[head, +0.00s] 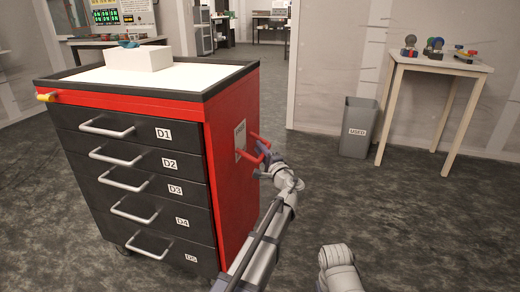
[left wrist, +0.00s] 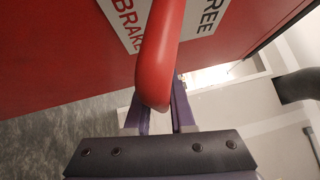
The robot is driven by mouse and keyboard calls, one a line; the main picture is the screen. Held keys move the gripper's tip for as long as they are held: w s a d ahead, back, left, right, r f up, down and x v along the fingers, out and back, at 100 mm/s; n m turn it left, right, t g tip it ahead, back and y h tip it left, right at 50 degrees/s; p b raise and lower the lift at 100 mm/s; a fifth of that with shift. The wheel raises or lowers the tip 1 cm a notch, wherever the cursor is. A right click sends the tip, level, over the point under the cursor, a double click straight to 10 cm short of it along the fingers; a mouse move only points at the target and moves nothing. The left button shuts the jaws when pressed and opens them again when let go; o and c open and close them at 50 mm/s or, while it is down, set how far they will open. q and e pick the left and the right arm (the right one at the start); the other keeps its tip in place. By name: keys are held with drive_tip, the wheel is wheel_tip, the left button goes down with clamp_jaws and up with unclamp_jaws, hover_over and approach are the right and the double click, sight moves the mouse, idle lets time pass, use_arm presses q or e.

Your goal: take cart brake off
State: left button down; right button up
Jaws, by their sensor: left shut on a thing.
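The cart (head: 228,190) is a red cabinet with dark drawers. A red brake lever (head: 255,137) sticks out from its right side. A white label (head: 240,138) is behind the lever. In the left wrist view the label (left wrist: 127,20) reads BRAKE on the left and FREE on the right, and the lever (left wrist: 160,60) crosses between the words. My left gripper (head: 262,160) is at the lever; in the left wrist view its fingers (left wrist: 160,118) are shut on the lever's end. The lever's pivot is hidden. My right gripper is out of view.
A white box (head: 138,59) with a blue item stands on the cart top. A grey bin (head: 358,127) and a small wooden table (head: 440,60) with several colored items stand at the right wall. The floor (head: 400,220) right of the cart is clear.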

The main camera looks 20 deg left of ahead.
use_arm(q)
drive_tip(key=r+n+g+h+p, duration=0.1)
drive_tip(key=p, duration=0.4)
drive_tip(key=r+n+g+h+p, duration=0.1)
drive_tip(key=r+n+h+p, duration=0.1)
drive_tip(key=p, duration=0.3)
drive_tip(key=r+n+g+h+p, duration=0.1)
drive_tip(key=r+n+p, duration=0.1)
drive_tip(key=p, duration=0.3)
drive_tip(key=shift+d+r+h+p, duration=0.15)
drive_tip(key=shift+d+h+p, duration=0.1)
drive_tip(key=shift+h+p, duration=0.15)
drive_tip(key=shift+a+r, duration=0.1)
drive_tip(key=shift+r, duration=0.05)
drive_tip(key=c, duration=0.8)
unclamp_jaws()
drive_tip(key=shift+o, duration=0.2)
